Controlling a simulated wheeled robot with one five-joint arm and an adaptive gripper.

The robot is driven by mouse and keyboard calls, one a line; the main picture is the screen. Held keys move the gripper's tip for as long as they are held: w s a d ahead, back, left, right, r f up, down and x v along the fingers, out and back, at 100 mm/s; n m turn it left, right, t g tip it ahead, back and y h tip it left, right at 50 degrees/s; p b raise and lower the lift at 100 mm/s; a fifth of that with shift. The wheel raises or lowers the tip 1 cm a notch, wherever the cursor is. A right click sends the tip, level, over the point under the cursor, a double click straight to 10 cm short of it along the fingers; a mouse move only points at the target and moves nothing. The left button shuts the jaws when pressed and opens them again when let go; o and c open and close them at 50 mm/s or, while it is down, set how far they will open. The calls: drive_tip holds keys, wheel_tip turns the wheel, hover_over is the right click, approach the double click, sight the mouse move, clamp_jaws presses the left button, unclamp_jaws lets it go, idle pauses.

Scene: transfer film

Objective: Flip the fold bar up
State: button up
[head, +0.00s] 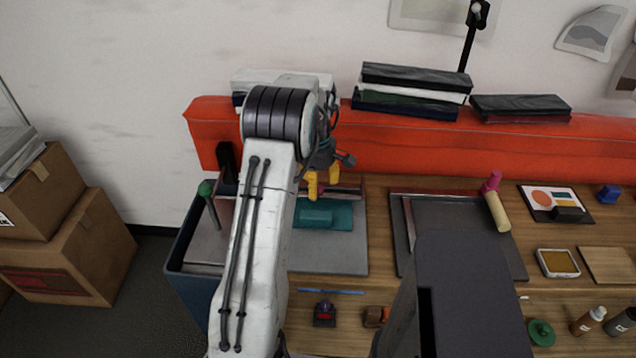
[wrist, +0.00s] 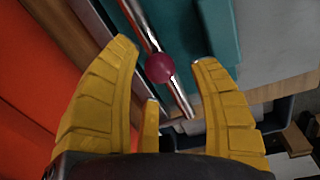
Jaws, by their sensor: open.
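The fold bar (wrist: 183,98) is a shiny metal rod with a dark red ball knob (wrist: 160,67) on it. In the wrist view it runs diagonally beside a teal block (wrist: 208,35). My gripper (wrist: 167,52) is open, and its yellow fingers stand on either side of the knob. Whether they touch it is unclear. In the head view my gripper (head: 323,189) is over the back of a grey board (head: 345,258), behind the teal block (head: 320,215). My arm and fingers hide much of the bar there.
An orange-red ledge (head: 420,145) with stacked books runs behind the bench. A green-knobbed lever (head: 207,190) stands at the left. A dark board (head: 450,215) with a pink-ended roller (head: 497,210) lies to the right. Small items lie in front.

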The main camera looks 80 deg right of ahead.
drive_tip(key=shift+d+f, duration=0.1)
drive_tip(key=shift+f, duration=1.1)
clamp_jaws()
